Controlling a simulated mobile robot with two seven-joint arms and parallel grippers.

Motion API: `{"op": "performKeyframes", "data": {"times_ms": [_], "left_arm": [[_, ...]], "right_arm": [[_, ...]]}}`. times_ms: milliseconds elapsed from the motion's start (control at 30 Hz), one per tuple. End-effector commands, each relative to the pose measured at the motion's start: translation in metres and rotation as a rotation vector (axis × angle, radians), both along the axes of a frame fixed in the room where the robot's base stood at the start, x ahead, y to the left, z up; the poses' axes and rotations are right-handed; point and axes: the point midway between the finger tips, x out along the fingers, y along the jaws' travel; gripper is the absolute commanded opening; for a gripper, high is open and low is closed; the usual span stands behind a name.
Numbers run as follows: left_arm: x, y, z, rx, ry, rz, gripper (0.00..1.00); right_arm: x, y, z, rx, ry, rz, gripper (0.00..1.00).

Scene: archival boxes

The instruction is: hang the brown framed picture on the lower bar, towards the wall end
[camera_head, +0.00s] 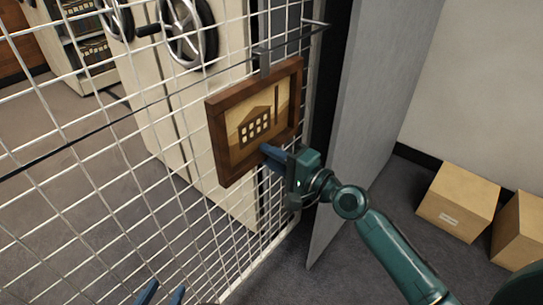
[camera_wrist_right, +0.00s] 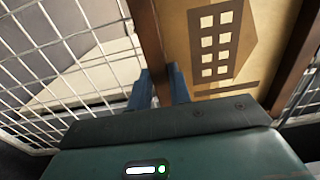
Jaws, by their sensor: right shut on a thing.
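The brown framed picture (camera_head: 240,112) hangs upright against the white wire mesh, showing a dark house with pale windows. A dark hanger (camera_head: 262,62) stands up from its top edge at the dark bar (camera_head: 66,147). I cannot tell whether the hanger is seated on the bar. My right gripper (camera_head: 271,155) is shut on the picture's lower part. In the right wrist view, its blue fingers (camera_wrist_right: 163,87) are at the frame's brown edge (camera_wrist_right: 150,35). My left gripper (camera_head: 162,293) shows only two separated blue fingertips at the bottom edge, open and empty.
The wire mesh (camera_head: 85,185) fills the left half. Behind it are cream cabinets with handwheels (camera_head: 188,30). A grey panel (camera_head: 375,100) stands right of the picture. Cardboard boxes (camera_head: 458,198) sit on the floor at the right by the wall.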

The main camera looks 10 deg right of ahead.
Motion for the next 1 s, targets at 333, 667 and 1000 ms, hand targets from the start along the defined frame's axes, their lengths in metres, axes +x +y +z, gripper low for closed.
{"op": "performKeyframes", "data": {"times_ms": [333, 667, 1000], "left_arm": [[-0.0013, 0.0001, -0.0016, 0.001, 0.004, 0.000, 0.36], [0.0001, 0.0001, -0.0003, 0.000, 0.000, 0.000, 0.36], [0.0026, -0.0001, 0.0016, 0.000, -0.009, 0.000, 0.36]], "right_arm": [[0.0003, -0.0001, 0.0019, 0.002, -0.005, -0.001, 0.25], [0.0001, 0.0000, 0.0002, 0.001, -0.002, 0.000, 0.45], [-0.0001, 0.0000, -0.0015, -0.001, 0.002, 0.000, 0.44]]}}
